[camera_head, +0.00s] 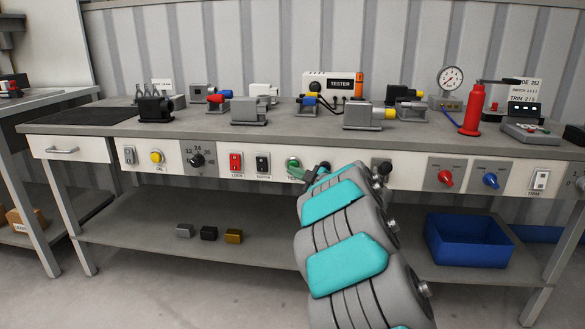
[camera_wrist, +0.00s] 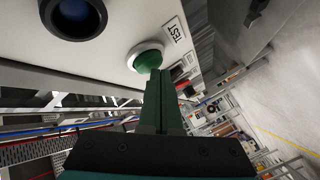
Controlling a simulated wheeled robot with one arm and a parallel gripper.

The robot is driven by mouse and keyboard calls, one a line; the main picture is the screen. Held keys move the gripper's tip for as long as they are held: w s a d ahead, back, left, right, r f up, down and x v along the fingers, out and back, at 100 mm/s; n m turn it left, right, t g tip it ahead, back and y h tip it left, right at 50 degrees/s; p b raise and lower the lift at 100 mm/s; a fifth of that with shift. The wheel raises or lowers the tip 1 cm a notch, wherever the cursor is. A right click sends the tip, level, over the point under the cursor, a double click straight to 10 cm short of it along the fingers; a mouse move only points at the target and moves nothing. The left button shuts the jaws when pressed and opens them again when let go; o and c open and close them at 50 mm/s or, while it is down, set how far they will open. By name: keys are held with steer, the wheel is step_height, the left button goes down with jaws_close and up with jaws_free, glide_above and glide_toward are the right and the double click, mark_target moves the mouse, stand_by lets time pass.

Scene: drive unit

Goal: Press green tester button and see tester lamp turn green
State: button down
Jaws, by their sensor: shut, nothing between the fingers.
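The green tester button (camera_head: 293,161) sits in the white front panel of the bench, above a label partly hidden by my gripper. In the wrist view the green button (camera_wrist: 147,58) has a pale ring, and a TEST label is beside it. My gripper (camera_head: 300,175) is shut and empty, its green fingers pointing at the button. In the wrist view the fingertips (camera_wrist: 160,72) overlap the button's edge; I cannot tell whether they touch it. The tester (camera_head: 329,86) is a pale box on the bench top. An orange upright piece (camera_head: 359,85) stands at its right end; no green light shows there.
Red (camera_head: 236,162) and black (camera_head: 262,163) switches sit left of the button. Red (camera_head: 445,178) and blue (camera_head: 491,180) knobs are farther right. Several grey fixtures and a red bottle-like object (camera_head: 473,110) stand on top.

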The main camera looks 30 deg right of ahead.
steer(key=shift+w+d, duration=0.1)
stand_by(0.4)
steer(key=shift+s+a, duration=0.5)
steer(key=shift+s, duration=0.25)
steer(key=s+a, duration=0.3)
steer(key=s, duration=0.2)
steer(key=shift+a+b, duration=0.2)
steer(key=shift+b, duration=0.25)
stand_by(0.5)
